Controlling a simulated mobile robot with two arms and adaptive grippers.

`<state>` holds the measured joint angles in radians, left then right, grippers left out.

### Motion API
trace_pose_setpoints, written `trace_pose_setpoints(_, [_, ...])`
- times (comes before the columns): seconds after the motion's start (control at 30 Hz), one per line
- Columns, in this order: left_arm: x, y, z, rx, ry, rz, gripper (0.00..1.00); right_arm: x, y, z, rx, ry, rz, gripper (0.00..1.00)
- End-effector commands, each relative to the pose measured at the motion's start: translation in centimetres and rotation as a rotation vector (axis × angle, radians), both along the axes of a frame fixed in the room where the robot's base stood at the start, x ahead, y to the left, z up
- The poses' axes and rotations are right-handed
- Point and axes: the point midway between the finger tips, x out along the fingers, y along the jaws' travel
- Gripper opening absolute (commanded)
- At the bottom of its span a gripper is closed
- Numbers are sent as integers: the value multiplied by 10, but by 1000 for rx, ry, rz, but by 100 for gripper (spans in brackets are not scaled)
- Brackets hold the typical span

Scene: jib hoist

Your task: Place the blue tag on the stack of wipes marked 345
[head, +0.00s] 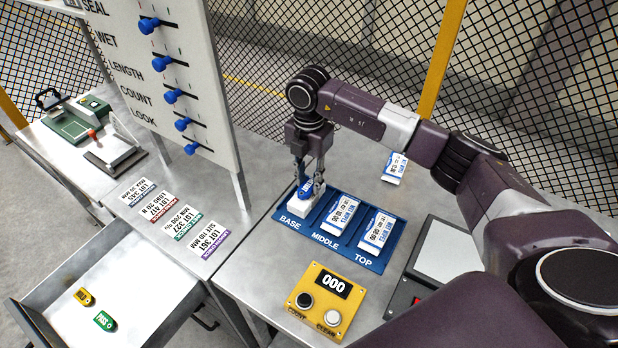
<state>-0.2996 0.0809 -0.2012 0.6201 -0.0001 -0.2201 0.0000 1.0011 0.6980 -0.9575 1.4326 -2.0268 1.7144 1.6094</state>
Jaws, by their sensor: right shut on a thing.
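My right gripper (307,188) points down over the BASE place of the blue mat, its fingers shut on the blue tag (306,187). The tag is just above or on the white stack of wipes (302,205) there; I cannot tell whether they touch. The fingers hide part of both, and I cannot read a number on this stack. One wipes pack (341,215) lies on MIDDLE and another (378,232) on TOP. A further pack (396,167) lies behind my right arm. My left gripper is not in view.
The blue mat (320,238) lies on the metal table. A yellow counter (318,303) reading 000 stands in front. Lot cards (173,216), one reading LOT 345, lie left below the slider board (185,80). An open drawer (130,290) holds a yellow tag (84,297) and a green tag (104,321).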

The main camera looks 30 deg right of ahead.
Motion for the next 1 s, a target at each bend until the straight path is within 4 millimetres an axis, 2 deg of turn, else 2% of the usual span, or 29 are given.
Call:
trace_pose_setpoints(0.1, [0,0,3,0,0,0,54,0,0,-7,-1,-1,0,7])
trace_pose_setpoints(0.47, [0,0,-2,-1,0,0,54,0,0,-12,-1,-1,1,7])
trace_pose_setpoints(0.5, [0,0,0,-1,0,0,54,0,0,-11,-1,-1,1,28])
trace_pose_setpoints(0.6, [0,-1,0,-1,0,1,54,0,0,-10,-1,-1,1,39])
trace_pose_setpoints(1.0, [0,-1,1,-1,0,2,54,1,0,-4,0,-2,1,41])
